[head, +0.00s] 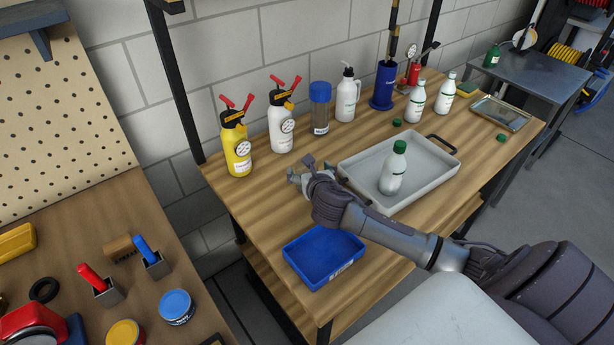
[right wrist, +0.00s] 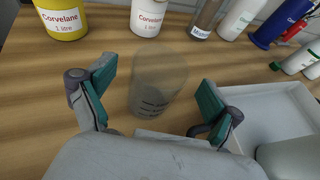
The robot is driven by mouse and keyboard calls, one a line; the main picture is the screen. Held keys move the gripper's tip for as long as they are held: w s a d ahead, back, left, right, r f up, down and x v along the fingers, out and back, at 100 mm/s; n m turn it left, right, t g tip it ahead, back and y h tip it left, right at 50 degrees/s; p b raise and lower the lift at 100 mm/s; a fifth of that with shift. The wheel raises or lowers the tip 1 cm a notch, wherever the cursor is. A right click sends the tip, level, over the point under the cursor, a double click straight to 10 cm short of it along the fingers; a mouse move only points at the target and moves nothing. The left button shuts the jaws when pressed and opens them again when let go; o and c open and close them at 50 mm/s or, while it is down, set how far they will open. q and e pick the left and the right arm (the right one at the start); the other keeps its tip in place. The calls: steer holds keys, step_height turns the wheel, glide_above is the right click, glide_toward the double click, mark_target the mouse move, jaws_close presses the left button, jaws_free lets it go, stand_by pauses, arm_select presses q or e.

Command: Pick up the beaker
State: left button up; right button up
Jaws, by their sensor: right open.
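The beaker (right wrist: 158,75) is a clear, greyish see-through vessel with small dark print near its base, on the wooden bench in the right wrist view. My right gripper (right wrist: 157,92) is open, its teal-padded fingers on either side of the beaker with a gap to each. It is not shut on it. In the head view the right gripper (head: 304,174) is low over the bench, left of the grey tray; I cannot make out the beaker there. My left gripper is not in view.
The grey tray (head: 437,181) holding a white green-capped bottle (head: 394,170) is close on the right. A blue bin (head: 310,273) sits in front. A yellow bottle (head: 236,148), white bottle (head: 281,128) and blue-lidded jar (head: 320,110) stand behind.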

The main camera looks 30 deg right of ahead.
steer(key=x, duration=0.2)
steer(key=shift+w+d+f, duration=0.1)
steer(key=shift+w+f, duration=0.15)
steer(key=shift+w, duration=0.1)
steer(key=shift+c, duration=0.7)
steer(key=c, duration=1.1)
steer(key=shift+r, duration=0.2)
